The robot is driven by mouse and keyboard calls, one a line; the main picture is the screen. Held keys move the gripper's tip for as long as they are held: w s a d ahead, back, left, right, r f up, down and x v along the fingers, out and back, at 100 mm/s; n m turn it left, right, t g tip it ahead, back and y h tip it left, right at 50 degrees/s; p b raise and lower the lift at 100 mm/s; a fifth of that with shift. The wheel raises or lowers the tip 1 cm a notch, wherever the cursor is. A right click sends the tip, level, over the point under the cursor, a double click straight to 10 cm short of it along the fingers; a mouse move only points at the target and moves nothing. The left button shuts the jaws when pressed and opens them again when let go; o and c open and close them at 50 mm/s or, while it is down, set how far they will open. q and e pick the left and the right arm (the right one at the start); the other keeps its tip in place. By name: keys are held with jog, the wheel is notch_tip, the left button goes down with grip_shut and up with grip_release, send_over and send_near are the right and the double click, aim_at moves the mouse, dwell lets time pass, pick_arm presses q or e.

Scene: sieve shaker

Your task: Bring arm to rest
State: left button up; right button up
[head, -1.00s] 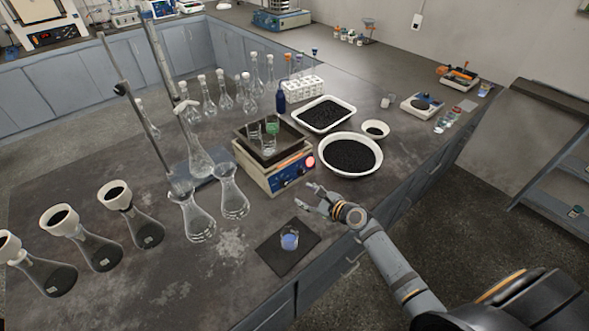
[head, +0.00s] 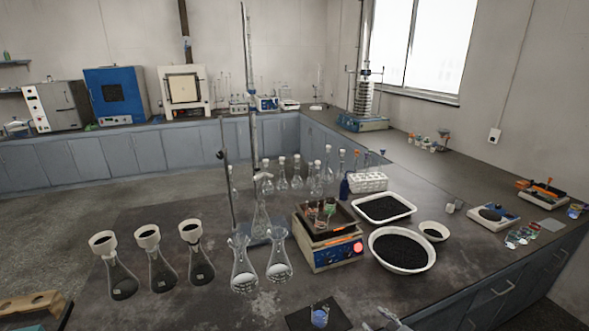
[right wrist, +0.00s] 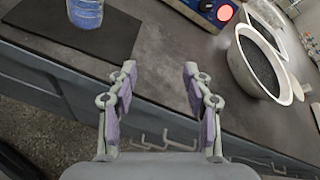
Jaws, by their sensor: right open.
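My right gripper (right wrist: 158,95) is open and empty in the right wrist view. Its two fingers are spread apart over the front edge of the bench, with nothing between them. In the head view only a small part of my right gripper (head: 388,320) shows at the bottom edge. It is right of a small beaker with blue contents (head: 319,317) on a dark mat (head: 298,319). The beaker also shows at the top left of the right wrist view (right wrist: 86,12), apart from the fingers. My left gripper is not in view.
A shaker (head: 335,257) with beakers on top stands behind the mat. A white bowl of black grains (head: 430,262) is right of it. Flasks with funnels (head: 122,280) stand at left, beside a tall stand (head: 229,180).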

jog(key=s+d+f+n+g+h, duration=0.25)
jog(key=s+f+n, duration=0.25)
jog(key=s+f, duration=0.5)
jog(key=s+d+f+n+g+h, duration=0.1)
jog(key=s+d+f+n+g, duration=0.15)
jog(key=s+f+n, duration=0.75)
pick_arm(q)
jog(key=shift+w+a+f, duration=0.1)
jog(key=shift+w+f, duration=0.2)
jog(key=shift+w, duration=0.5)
pick_arm(e)
jog(key=s+a+f+n+g+h, duration=0.1)
jog(key=s+f+n+g, duration=0.2)
jog(key=s+f+n, duration=0.3)
jog(key=s+f+n+g+h, duration=0.1)
jog(key=s+f+n+g, duration=0.2)
jog(key=s+f, duration=0.8)
jog(key=s+n, duration=0.2)
jog(key=s, duration=0.6)
jog(key=shift+s+a+f+n, duration=0.25)
jog(key=shift+a+f+n, duration=0.15)
